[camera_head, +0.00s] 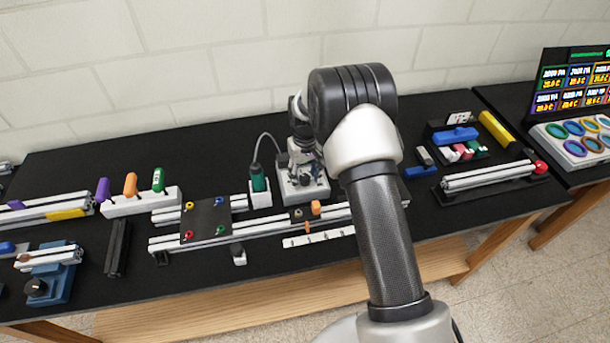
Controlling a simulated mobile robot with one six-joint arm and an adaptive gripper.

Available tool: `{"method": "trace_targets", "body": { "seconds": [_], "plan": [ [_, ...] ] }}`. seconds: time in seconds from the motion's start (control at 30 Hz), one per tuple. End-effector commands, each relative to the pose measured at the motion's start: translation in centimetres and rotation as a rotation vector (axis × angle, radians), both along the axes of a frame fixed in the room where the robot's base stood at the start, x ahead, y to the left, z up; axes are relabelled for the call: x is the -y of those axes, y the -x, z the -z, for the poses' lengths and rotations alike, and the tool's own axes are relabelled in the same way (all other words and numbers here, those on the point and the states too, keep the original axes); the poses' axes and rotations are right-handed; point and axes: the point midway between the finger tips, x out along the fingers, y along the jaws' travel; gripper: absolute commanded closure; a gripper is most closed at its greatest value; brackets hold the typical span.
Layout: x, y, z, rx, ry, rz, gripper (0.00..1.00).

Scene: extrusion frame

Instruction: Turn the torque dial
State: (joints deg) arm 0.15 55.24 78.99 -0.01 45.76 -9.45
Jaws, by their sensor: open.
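My gripper (304,176) points down over a small pale box (316,193) near the middle of the table. It is open, and it looks small and partly hidden behind my arm. A dark round shape on the box's top, under the fingers, may be the torque dial, but I cannot make out its marks. I cannot tell whether the fingers touch it. A green-handled driver (258,179) stands upright in a white holder (260,195) just left of the box, with a dark cord rising from it.
A long aluminium extrusion (265,228) with a dark plate (206,220) lies in front. Coloured handles (130,185) stand in a white rack to the left. A blue fixture with a black knob (36,288) is at front left. Bins, a second rail (487,178) and a screen are right.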

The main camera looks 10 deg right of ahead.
Motion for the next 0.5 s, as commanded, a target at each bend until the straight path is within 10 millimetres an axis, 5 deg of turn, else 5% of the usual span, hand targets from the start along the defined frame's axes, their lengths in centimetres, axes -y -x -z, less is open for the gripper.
{"method": "trace_targets", "body": {
  "seconds": [0.3,0.5],
  "plan": [
    [0.0,0.0,-0.3,0.001,0.0,0.0,0.52],
    [0.0,-0.1,-3.2,0.005,0.0,0.0,0.52]
  ]
}}
